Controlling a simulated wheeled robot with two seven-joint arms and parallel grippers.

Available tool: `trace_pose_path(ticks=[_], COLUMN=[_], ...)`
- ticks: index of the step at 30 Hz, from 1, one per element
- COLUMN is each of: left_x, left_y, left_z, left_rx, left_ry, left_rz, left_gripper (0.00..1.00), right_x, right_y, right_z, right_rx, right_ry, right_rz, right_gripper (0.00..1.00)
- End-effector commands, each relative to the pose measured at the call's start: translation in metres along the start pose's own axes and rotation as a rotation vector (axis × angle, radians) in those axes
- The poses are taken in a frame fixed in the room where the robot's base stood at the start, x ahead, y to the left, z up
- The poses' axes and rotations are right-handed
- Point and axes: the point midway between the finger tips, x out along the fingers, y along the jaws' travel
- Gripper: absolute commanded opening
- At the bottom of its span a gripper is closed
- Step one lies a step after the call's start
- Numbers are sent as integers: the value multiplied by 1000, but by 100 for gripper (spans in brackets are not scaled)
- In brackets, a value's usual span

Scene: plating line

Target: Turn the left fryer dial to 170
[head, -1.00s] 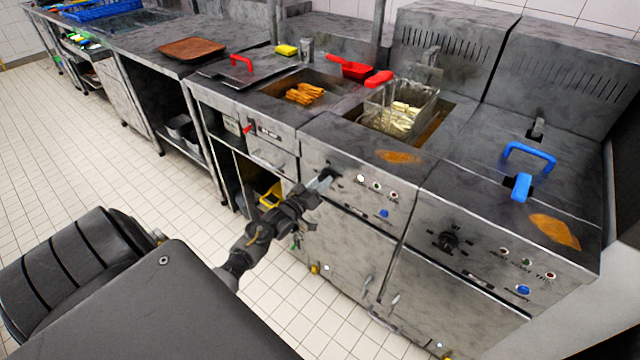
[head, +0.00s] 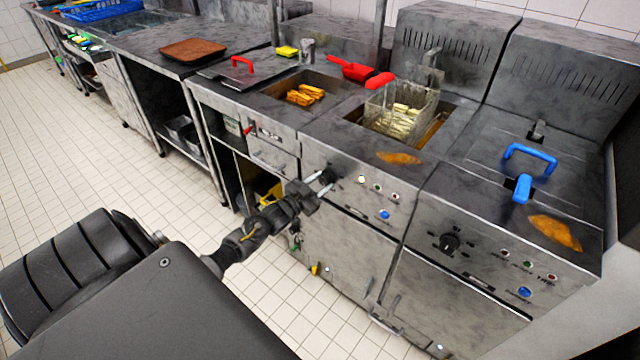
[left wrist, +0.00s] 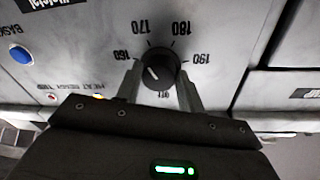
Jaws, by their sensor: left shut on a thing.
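The left fryer dial (head: 327,177) is a black round knob on the front panel of the left fryer (head: 345,230). My left gripper (head: 320,184) is at this dial, with one finger on each side of it, shut on it. In the left wrist view the dial (left wrist: 160,68) sits between the fingertips of the gripper (left wrist: 160,82), and the scale appears upside down. The labels 160, 170, 180, 190 and OFF show around it. The white pointer mark is on the picture's left side, nearest 160, not at 170. My right gripper is not in view.
The right fryer dial (head: 449,242) is on the neighbouring panel. A blue button (head: 384,214) and several lamps, one lit, sit right of the left dial. A frying basket (head: 403,108) stands in the left fryer.

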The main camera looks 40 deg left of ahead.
Motion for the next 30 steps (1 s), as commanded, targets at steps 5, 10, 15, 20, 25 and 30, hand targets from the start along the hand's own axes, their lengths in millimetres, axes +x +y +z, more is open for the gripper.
trace_pose_path(ticks=[5,10,15,20,25,30], left_x=[4,4,4,4,4,3], left_y=[-4,-4,-4,-4,-4,-3], left_z=[-7,-7,-7,-7,-7,-6], left_rx=[76,113,126,127,126,125], left_ry=[8,5,4,4,4,1], left_rz=[0,2,2,2,2,4], left_gripper=[15,15,15,15,15,59], right_x=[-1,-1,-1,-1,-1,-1], right_y=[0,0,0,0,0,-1], right_z=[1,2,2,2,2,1], right_rx=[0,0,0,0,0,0], right_ry=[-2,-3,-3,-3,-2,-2], right_rz=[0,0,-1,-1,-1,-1], right_gripper=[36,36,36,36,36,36])
